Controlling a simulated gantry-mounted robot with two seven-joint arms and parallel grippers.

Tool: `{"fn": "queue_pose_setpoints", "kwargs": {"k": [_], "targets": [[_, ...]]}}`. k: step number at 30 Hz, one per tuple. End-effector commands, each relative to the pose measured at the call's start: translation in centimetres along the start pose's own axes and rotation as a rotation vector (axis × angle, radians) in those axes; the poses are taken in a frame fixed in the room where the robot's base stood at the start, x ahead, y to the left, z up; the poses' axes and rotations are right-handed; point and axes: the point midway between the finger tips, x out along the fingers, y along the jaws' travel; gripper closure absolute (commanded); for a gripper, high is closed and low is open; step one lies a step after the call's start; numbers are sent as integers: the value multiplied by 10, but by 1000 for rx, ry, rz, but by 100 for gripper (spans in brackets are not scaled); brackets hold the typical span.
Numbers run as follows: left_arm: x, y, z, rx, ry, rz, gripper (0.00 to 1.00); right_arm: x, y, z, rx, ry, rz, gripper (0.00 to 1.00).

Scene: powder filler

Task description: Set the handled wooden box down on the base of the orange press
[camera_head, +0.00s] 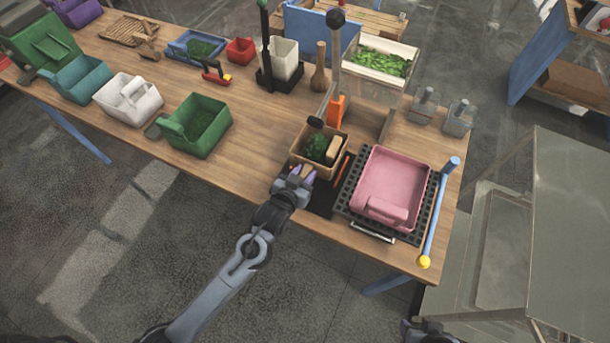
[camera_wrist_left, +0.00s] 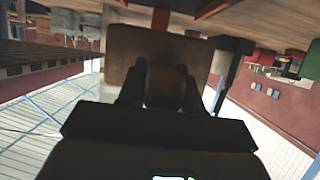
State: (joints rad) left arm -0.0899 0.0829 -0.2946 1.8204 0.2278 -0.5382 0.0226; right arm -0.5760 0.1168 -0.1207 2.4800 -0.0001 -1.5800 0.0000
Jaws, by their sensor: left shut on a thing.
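The handled wooden box (camera_head: 302,157), with green contents, is at the front of the orange press (camera_head: 336,110). My left gripper (camera_head: 301,173) is at the box's near side and shut on it. In the left wrist view the wooden box (camera_wrist_left: 122,55) fills the upper middle, with its handle between the dark fingers (camera_wrist_left: 165,92). The press's dark base (camera_head: 322,200) shows below and right of the box. I cannot tell whether the box touches the base. Part of my right gripper (camera_head: 428,330) shows at the bottom edge; its fingers are unclear.
A pink handled bin (camera_head: 392,178) stands on a black grate right of the press. A blue bar with a yellow end (camera_head: 436,215) lies beside it. Green (camera_head: 205,118) and white (camera_head: 128,97) bins stand to the left. Bare tabletop (camera_head: 245,150) lies between the green bin and the press.

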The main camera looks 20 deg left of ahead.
Motion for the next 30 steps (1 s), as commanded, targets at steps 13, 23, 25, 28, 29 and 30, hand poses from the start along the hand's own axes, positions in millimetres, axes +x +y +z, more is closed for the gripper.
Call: {"fn": "queue_pose_setpoints", "kwargs": {"k": [13,23,25,28,29,30], "targets": [[2,0,3,0,3,1,100,-5,0,-1,2,-1,-2,57],[9,0,21,0,4,1,100,4,1,4,-6,-6,5,57],[10,0,25,0,3,1,100,5,2,4,-7,-6,6,57],[13,0,30,-1,4,1,100,8,2,5,-7,-6,6,57],[13,0,31,-1,4,1,100,8,2,5,-7,-6,6,57],[14,0,34,0,4,1,100,9,2,6,-7,-6,6,57]]}}
